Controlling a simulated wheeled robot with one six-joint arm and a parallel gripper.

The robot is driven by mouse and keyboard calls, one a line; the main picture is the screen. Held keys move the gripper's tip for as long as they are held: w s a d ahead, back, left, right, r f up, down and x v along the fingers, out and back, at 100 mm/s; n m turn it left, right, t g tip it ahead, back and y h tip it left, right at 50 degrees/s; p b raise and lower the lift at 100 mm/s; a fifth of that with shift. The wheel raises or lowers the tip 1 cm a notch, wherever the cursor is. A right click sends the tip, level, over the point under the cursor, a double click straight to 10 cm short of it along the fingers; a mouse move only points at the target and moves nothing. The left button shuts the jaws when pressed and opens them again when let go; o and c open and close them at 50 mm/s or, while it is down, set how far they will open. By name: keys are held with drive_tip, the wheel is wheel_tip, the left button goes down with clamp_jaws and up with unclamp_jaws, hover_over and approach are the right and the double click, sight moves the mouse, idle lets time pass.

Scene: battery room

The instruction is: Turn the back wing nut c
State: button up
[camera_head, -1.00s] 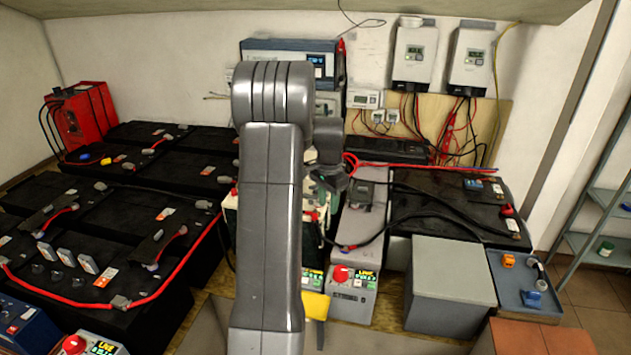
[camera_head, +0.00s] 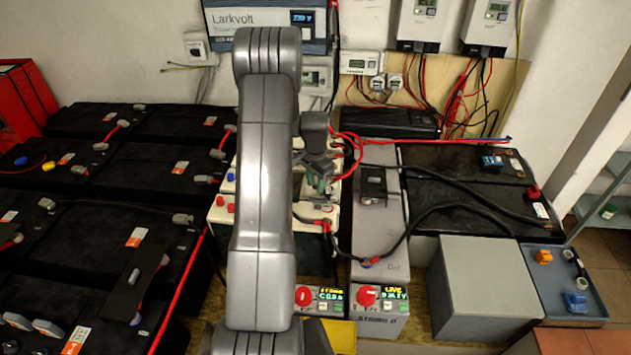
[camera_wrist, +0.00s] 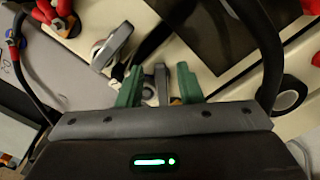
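My gripper (camera_head: 318,182) points down over a cream-topped battery (camera_head: 328,216) behind my arm in the head view. In the wrist view my gripper (camera_wrist: 160,88) has its two green fingers apart. A small grey metal piece (camera_wrist: 160,80) shows between them; it may be a wing nut, but no letter is readable, and I cannot tell whether the fingers touch it. A larger grey lever-like piece (camera_wrist: 115,45) lies just left of the fingers, by a black cable. My arm hides much of the battery in the head view.
A red terminal piece (camera_wrist: 62,14) and black cables lie close to the fingers. A grey unit (camera_head: 380,235) with a red knob stands to the right, and a grey box (camera_head: 490,275) beyond it. Black batteries (camera_head: 150,165) fill the left.

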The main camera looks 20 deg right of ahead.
drive_tip(key=shift+f, duration=0.1)
clamp_jaws()
drive_tip(key=shift+w+b, duration=0.1)
drive_tip(key=shift+b, duration=0.2)
drive_tip(key=shift+w+f+m+b, duration=0.1)
drive_tip(key=shift+m+b, duration=0.3)
drive_tip(key=shift+m, duration=0.3)
drive_tip(key=m+b, duration=0.2)
drive_tip(key=m, duration=0.1)
drive_tip(key=shift+w, duration=0.3)
drive_tip(key=m, duration=0.2)
drive_tip(key=m+b, duration=0.1)
drive_tip(key=m, duration=0.2)
drive_tip(key=shift+w+b, duration=0.3)
drive_tip(key=shift+w, duration=0.1)
drive_tip(key=shift+r+m, duration=0.2)
drive_tip(key=shift+m, duration=0.1)
